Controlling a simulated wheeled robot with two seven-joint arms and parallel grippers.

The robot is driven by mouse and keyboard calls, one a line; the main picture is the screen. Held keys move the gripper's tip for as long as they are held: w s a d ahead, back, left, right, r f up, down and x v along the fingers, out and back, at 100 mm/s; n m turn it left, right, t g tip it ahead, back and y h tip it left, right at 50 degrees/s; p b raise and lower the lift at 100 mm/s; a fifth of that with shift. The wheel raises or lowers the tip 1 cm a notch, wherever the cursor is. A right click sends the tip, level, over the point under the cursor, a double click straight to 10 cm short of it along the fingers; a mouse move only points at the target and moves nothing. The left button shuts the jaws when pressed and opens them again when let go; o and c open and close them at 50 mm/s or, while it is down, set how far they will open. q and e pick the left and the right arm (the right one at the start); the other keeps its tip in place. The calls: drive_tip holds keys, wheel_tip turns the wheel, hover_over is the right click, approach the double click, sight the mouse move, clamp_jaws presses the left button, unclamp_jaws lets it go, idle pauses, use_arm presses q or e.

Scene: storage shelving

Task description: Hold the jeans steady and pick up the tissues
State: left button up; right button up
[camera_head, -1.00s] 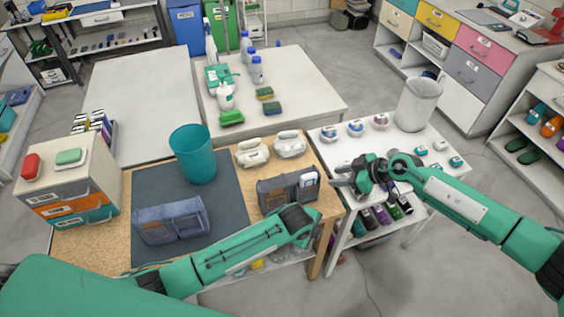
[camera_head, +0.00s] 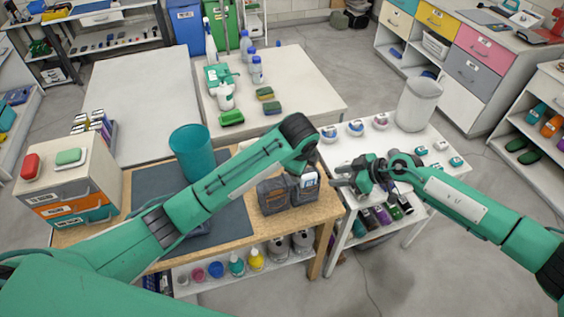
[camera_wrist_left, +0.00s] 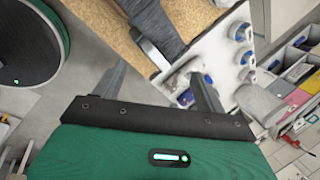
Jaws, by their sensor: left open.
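Grey folded jeans (camera_head: 273,194) lie at the right end of the wooden table. A small blue and white pack (camera_head: 310,180), which looks like the tissues, sticks up at their right side. My left arm reaches across the table, and its wrist hangs above and behind these jeans. The left wrist view shows my left gripper (camera_wrist_left: 158,72) open and empty, with the grey denim (camera_wrist_left: 158,18) beyond its fingers. My right gripper (camera_head: 341,176) is open and empty, just right of the jeans and pack, over the white table's near left edge.
A teal bin (camera_head: 191,150) stands on the dark mat. My left arm mostly covers a second folded denim item and the white packets behind. The white table (camera_head: 338,149) on the right holds several small round containers and a white bin (camera_head: 414,104). Bottles stand on the shelf below.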

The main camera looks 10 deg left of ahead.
sight(282, 189)
use_arm(q)
drive_tip(key=a+f+n+g, duration=0.1)
drive_tip(key=a+n, duration=0.1)
drive_tip(key=w+a+n+g, duration=0.1)
drive_tip(key=n, duration=0.2)
drive_tip(key=w+a+f+n+g, duration=0.1)
drive_tip(key=a+n, duration=0.1)
drive_tip(key=n, duration=0.1)
drive_tip(key=shift+a+f, duration=0.3)
drive_tip(key=shift+a+f+n+g, duration=0.35)
drive_tip(key=shift+n+g, duration=0.15)
drive_tip(key=shift+n, duration=0.2)
wheel_tip(282, 189, down, 14)
drive_tip(key=shift+s+r, duration=0.1)
drive_tip(key=shift+r, duration=0.05)
